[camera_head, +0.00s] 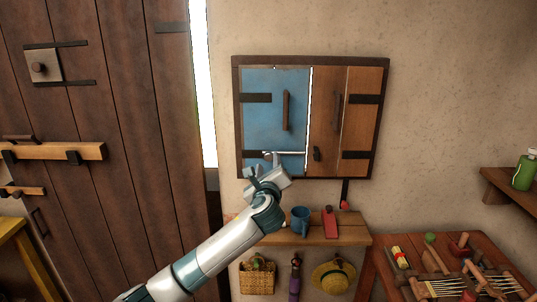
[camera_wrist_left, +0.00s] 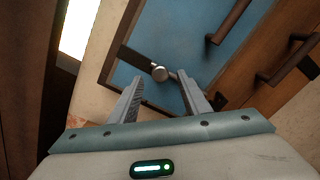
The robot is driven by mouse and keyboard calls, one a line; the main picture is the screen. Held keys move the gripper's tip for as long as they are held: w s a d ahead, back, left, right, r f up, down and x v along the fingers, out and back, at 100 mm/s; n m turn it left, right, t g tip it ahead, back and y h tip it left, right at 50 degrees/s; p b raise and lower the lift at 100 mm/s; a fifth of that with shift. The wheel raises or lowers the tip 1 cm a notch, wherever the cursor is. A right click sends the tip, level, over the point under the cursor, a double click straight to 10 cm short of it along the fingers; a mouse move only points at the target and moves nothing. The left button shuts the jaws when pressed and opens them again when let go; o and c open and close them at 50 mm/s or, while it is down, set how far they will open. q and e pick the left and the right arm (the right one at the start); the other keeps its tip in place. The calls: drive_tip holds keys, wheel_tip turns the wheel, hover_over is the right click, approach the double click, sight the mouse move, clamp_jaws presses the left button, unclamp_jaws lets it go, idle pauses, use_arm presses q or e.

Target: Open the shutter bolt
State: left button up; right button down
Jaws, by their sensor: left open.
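The shutter has a blue left leaf (camera_head: 262,115) and a brown right leaf (camera_head: 358,125) in a dark wall frame. A pale metal bolt (camera_head: 290,153) lies level across the low part of the blue leaf, towards the brown leaf. Its round knob (camera_wrist_left: 160,73) shows in the left wrist view. My left gripper (camera_head: 264,173) is open just below the bolt's left end. In the wrist view its fingers (camera_wrist_left: 159,79) stand either side of the knob, with gaps visible. Whether the knob is within finger depth I cannot tell. My right gripper is out of view.
Below the shutter is a small wooden shelf (camera_head: 336,237) with a blue mug (camera_head: 299,220) and a red item (camera_head: 330,224). A plank door (camera_head: 110,130) stands left. Cluttered table (camera_head: 475,247) at lower right. Bare wall lies right of the shutter.

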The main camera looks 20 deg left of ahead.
sight(268, 158)
use_arm(q)
drive_tip(key=shift+p+x, duration=0.6)
drive_tip(key=shift+x, duration=2.3)
drive_tip(key=shift+c, duration=0.6)
